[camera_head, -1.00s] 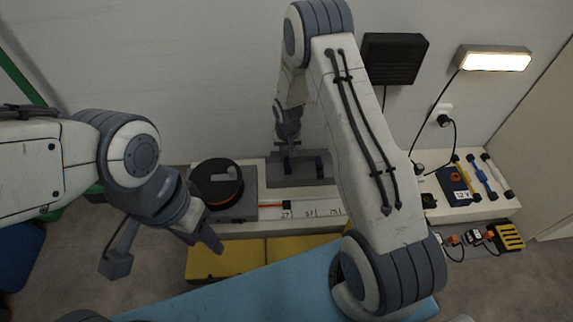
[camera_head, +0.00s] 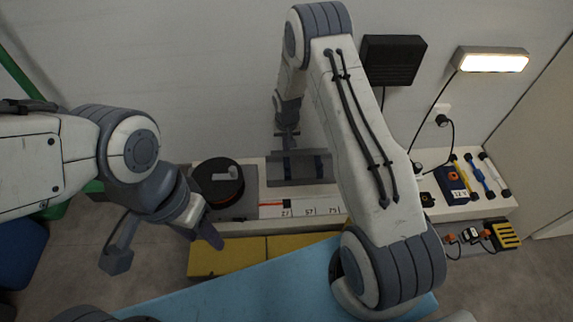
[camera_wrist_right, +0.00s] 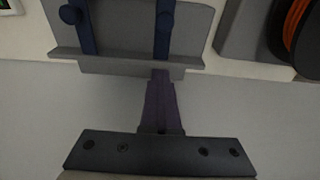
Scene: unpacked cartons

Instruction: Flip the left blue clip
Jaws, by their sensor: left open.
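A grey bracket (camera_head: 303,177) on the white ledge holds two upright blue clips, the left blue clip (camera_head: 287,167) and the right blue clip (camera_head: 318,166). In the right wrist view the order is mirrored: the left clip (camera_wrist_right: 165,28) is nearer the spool, the other clip (camera_wrist_right: 82,28) further left. My right gripper (camera_head: 287,138) is behind the bracket by the wall. Its fingers (camera_wrist_right: 160,90) look shut together, with tips in line with the left clip's lower end; contact cannot be told. My left gripper (camera_head: 165,245) is open and empty, away from the bracket.
A black spool (camera_head: 217,183) with orange filament stands left of the bracket. A numbered strip (camera_head: 305,207) lies on the ledge. Yellow bins (camera_head: 225,258) and a blue surface (camera_head: 235,295) are in front. Tools and a blue box (camera_head: 452,185) are at right.

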